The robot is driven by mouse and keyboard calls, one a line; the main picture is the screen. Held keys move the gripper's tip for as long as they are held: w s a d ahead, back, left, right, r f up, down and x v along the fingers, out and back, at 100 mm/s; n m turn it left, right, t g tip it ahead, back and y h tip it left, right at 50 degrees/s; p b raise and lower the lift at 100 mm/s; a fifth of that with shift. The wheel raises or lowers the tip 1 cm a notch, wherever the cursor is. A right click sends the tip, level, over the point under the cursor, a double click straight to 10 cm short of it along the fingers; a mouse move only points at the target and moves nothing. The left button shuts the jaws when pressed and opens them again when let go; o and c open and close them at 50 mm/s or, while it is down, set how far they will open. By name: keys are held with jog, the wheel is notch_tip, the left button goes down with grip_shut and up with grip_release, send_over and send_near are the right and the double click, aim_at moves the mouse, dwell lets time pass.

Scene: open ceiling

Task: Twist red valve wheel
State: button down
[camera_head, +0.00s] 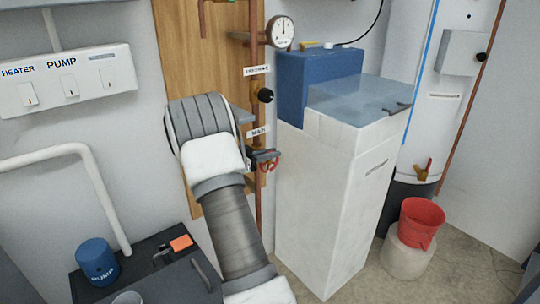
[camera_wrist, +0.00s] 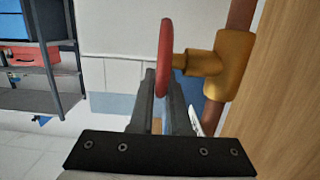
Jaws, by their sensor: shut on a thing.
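The red valve wheel (camera_head: 271,165) sits low on the copper pipe, just below the "MAIN" label in the head view, partly hidden by my gripper (camera_head: 263,157). In the wrist view the red wheel (camera_wrist: 166,45) is seen edge-on, joined by a short stem to a brass valve body (camera_wrist: 228,66). My gripper (camera_wrist: 165,82) is shut on the wheel's rim, with one finger on each side of it. The lower part of the rim lies between the fingers.
A vertical copper pipe (camera_head: 259,205) runs down a wooden board (camera_head: 212,65). A pressure gauge (camera_head: 281,31) is above. A white cabinet (camera_head: 327,205) with a blue-grey top stands close to the right. A black bench (camera_head: 150,285) is at lower left. A red bucket (camera_head: 421,222) stands further right.

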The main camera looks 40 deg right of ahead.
jog(key=c, duration=0.9)
grip_release()
jog(key=a+p, duration=0.1)
jog(key=a, duration=0.4)
jog(key=w+a+r+p, duration=0.1)
jog(key=a, duration=0.5)
jog(key=w+a+r+p, duration=0.1)
jog(key=a, duration=0.5)
jog(key=shift+a+r, duration=0.1)
jog(key=shift+r, duration=0.1)
